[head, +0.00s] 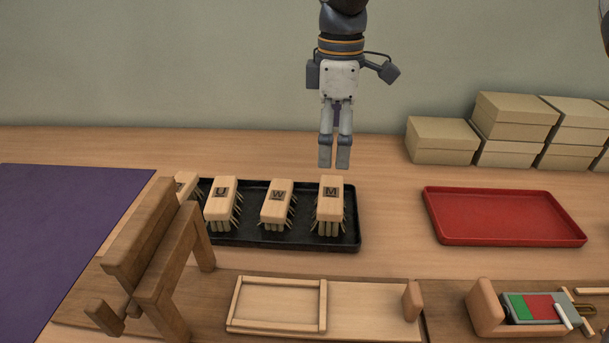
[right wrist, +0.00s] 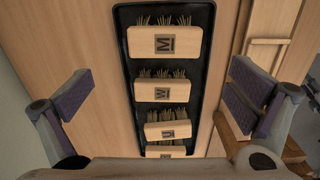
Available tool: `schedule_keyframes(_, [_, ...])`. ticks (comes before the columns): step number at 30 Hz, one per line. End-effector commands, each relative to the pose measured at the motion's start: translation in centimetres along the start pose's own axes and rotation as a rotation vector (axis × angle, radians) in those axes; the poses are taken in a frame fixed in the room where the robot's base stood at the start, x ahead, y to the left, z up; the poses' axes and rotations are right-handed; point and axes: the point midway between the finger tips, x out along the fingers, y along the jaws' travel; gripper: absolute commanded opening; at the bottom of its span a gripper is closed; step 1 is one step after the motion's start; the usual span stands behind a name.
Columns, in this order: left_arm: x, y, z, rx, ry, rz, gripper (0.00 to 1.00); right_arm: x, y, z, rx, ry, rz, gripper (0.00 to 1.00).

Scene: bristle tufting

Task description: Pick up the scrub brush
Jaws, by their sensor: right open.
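Several wooden block brushes with bristles stand in a row on a black tray (head: 285,241). They include the M brush (head: 330,199), the W brush (head: 276,201) and the U brush (head: 221,197). A further brush (head: 186,185) at the left end is partly hidden by a wooden stand. The right wrist view shows the M brush (right wrist: 164,41) at the top. My right gripper (head: 334,155) points down above the M brush, apart from it. It is open and empty, its pads wide apart in the wrist view. My left gripper is out of view.
A wooden stand (head: 150,245) rises at the front left, beside a purple mat (head: 60,230). A red tray (head: 505,217) is empty at the right. Cardboard boxes (head: 440,141) stand behind it. A wooden frame (head: 325,305) lies in front.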

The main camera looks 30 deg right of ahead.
Motion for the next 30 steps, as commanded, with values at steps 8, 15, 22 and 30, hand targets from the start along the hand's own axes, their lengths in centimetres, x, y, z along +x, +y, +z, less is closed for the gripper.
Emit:
schedule_keyframes(8, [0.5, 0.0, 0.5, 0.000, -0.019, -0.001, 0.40, 5.7, -0.1, 0.0, 0.001, -0.004, -0.007, 1.00])
schedule_keyframes(15, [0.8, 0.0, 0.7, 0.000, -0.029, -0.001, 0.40, 9.5, 0.0, -0.4, 0.000, -0.004, -0.007, 1.00])
schedule_keyframes(22, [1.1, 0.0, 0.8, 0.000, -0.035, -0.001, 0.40, 12.1, 0.1, -0.5, 0.000, -0.001, -0.001, 1.00])
schedule_keyframes(30, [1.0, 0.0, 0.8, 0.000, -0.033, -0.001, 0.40, 12.0, 0.1, -0.5, 0.000, 0.000, 0.000, 0.80])
